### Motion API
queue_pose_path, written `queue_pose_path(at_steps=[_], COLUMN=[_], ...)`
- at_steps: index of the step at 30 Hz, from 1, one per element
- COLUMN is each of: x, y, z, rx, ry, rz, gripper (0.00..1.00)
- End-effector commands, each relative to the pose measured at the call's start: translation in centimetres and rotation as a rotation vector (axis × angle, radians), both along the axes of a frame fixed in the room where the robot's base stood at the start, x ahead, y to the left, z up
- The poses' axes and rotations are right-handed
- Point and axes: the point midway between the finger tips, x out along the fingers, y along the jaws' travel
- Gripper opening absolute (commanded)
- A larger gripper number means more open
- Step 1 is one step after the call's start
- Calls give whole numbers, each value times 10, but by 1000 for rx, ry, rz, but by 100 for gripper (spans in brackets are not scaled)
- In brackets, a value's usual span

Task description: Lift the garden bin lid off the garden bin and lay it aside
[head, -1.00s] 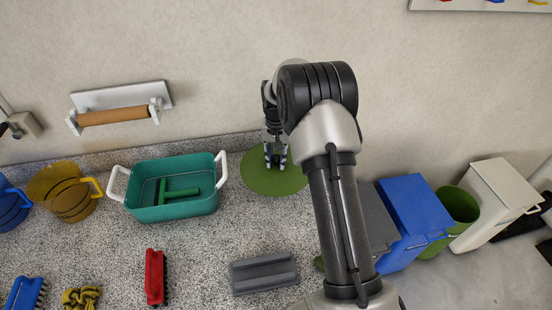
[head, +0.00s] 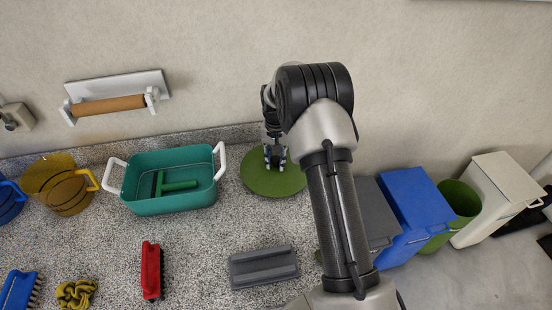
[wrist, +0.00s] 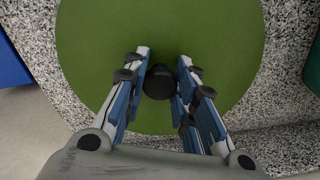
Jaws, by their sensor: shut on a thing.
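The garden bin lid (head: 258,182) is a flat green disc with a black knob (wrist: 158,84). It is over the speckled counter near the back wall, right of the teal basin; whether it rests fully on the counter I cannot tell. My gripper (head: 275,165) is above the lid's middle, shut on its knob. In the wrist view my fingers (wrist: 164,72) stand on both sides of the knob, and the green disc (wrist: 215,40) fills the upper middle. The green garden bin (head: 462,200) stands uncovered at the right, between the blue bin and the white bin, partly hidden.
The teal basin (head: 150,205) with a green tool is left of the lid. A grey block (head: 263,268) and a red brush (head: 151,270) lie nearer on the counter. The blue bin (head: 415,205), grey bin (head: 372,205) and white bin (head: 505,190) stand right.

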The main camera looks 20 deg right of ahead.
Motion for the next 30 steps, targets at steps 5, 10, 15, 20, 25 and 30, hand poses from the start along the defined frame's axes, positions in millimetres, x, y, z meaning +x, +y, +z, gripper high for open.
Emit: queue_pose_path(at_steps=[5,10,15,20,25,30], x=[0,0,0,0,0,0], y=[0,0,0,0,0,0], z=[1,0,-4,-7,-11,-11], rx=[-1,-1,0,0,0,0], ry=[-1,-1,0,0,0,0], rz=[0,0,0,0,0,0], gripper=[0,0,0,0,0,33])
